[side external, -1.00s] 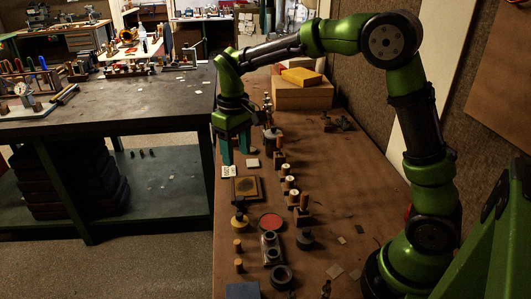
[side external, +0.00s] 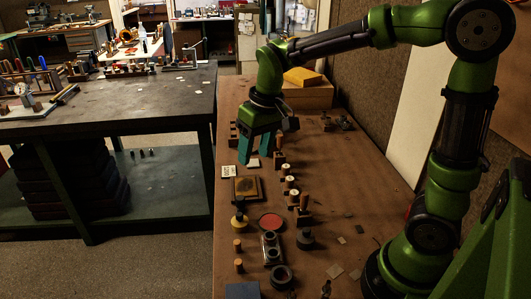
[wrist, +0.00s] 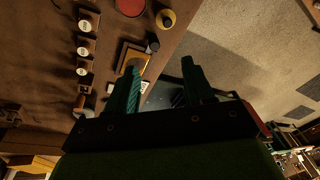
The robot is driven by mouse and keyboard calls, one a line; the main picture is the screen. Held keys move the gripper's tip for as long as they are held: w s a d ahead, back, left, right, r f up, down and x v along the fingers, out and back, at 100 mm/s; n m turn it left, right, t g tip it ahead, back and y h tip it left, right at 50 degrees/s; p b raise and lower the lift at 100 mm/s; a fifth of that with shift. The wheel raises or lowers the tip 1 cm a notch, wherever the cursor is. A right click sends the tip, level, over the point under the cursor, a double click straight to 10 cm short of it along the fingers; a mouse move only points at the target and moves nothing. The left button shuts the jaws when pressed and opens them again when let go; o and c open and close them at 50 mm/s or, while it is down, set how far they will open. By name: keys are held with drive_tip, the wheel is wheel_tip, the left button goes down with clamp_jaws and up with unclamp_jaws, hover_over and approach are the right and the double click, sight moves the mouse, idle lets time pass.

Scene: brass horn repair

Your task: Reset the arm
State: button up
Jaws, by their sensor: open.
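My gripper (side external: 256,152) is open and empty. Its two teal fingers point down above the far part of the brown workbench (side external: 340,210), behind the framed yellow-brown plate (side external: 246,189). In the wrist view my gripper (wrist: 162,82) shows its fingers spread apart, with nothing between them but the bench edge and the floor beyond. My green arm reaches over the bench from the right.
Small parts with round white tops (side external: 290,180) stand in a row beside the plate. A red disc (side external: 271,222) and a dark ring (side external: 282,278) lie nearer. The bench's right side is mostly clear.

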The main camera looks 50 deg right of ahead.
drive_tip(key=s+r+m+t, duration=0.1)
drive_tip(key=s+r+t, duration=0.1)
drive_tip(key=s, duration=0.4)
drive_tip(key=s+r+m+t+y, duration=0.1)
drive_tip(key=s+r+t, duration=0.1)
drive_tip(key=s, duration=0.5)
drive_tip(key=shift+s+t, duration=0.2)
drive_tip(key=shift+t, duration=0.4)
